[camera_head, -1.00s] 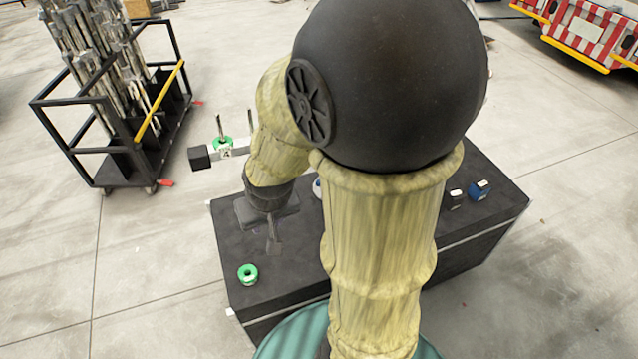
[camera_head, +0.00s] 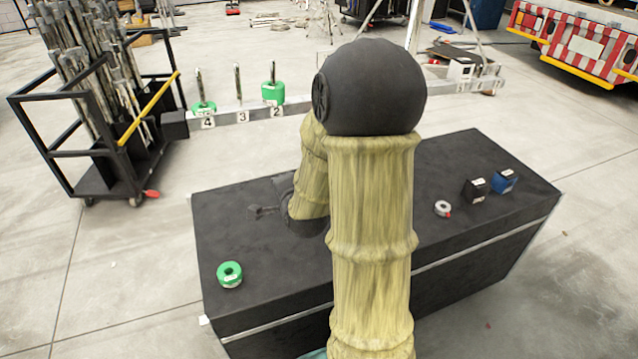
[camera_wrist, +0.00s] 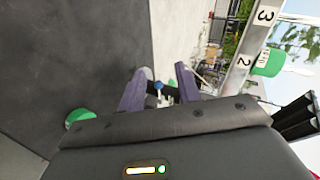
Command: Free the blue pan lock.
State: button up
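In the wrist view a small blue knob (camera_wrist: 158,87) shows between the two fingers of my gripper (camera_wrist: 161,69), with pale and dark parts just below it. It may be the blue pan lock; its mount is mostly hidden. The fingers are apart and nothing is clearly held. I cannot tell whether the knob is between the fingertips or beyond them. In the head view my gripper (camera_head: 264,210) is low over the left part of the black case, partly behind my arm. No blue lock shows there; my arm covers the middle of the case.
A green ring (camera_head: 230,274) lies at the black case's (camera_head: 480,225) front left. A small white ring (camera_head: 442,208), a black block (camera_head: 475,190) and a blue block (camera_head: 504,181) sit at its right. Behind is a numbered rail (camera_head: 225,119) with pegs; a stand cart (camera_head: 85,165) is left.

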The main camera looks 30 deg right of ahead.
jog(key=d+f+m+t+h+b, duration=0.3)
jog(key=d+f+m+h+b, duration=0.2)
jog(key=d+f+m+b, duration=0.5)
jog(key=d+m+b, duration=0.1)
jog(key=m+b, duration=0.1)
jog(key=b, duration=0.1)
jog(key=shift+s+t+h+b, duration=0.15)
jog(key=shift+t+h+b, duration=0.15)
jog(key=shift+t+h, duration=0.1)
jog(key=shift+d+f, duration=0.1)
